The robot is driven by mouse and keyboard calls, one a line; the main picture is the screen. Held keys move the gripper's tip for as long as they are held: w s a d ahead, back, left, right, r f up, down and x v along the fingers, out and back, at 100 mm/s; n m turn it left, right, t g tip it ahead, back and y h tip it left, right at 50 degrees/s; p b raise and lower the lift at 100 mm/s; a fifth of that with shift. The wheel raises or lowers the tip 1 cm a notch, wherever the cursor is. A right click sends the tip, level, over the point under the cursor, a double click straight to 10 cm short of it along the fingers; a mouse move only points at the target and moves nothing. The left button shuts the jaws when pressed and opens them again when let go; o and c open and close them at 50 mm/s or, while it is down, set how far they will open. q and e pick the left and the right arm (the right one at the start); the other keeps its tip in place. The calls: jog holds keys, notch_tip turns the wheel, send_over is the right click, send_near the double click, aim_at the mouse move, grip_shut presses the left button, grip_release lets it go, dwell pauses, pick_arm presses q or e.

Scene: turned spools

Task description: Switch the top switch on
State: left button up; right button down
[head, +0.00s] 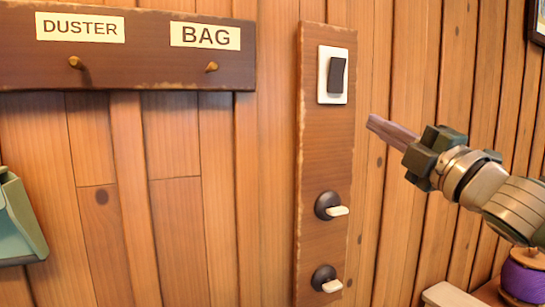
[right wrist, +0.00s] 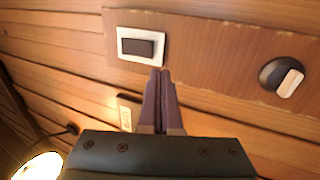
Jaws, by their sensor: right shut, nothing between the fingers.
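The top switch (head: 337,75) is a black rocker in a white plate, high on an upright wooden board (head: 322,150). In the right wrist view the same switch (right wrist: 138,47) lies just beyond the fingertips. My right gripper (head: 371,121) comes in from the right, its closed fingers pointing left, a little below and to the right of the switch plate. In the right wrist view the gripper (right wrist: 159,72) fingers are together and empty, appearing near the plate's lower right corner. I cannot tell whether they touch anything. My left gripper is not in view.
Two round dark knobs with pale levers, the upper (head: 328,206) and the lower (head: 324,279), sit lower on the board. A rack (head: 140,75) with DUSTER and BAG labels hangs at left. A purple spool (head: 524,281) stands at lower right.

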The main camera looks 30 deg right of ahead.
jog(key=v, duration=0.2)
jog(key=b+v, duration=0.1)
jog(key=v, duration=0.1)
jog(key=shift+w+f, duration=0.2)
jog(key=shift+f, duration=0.15)
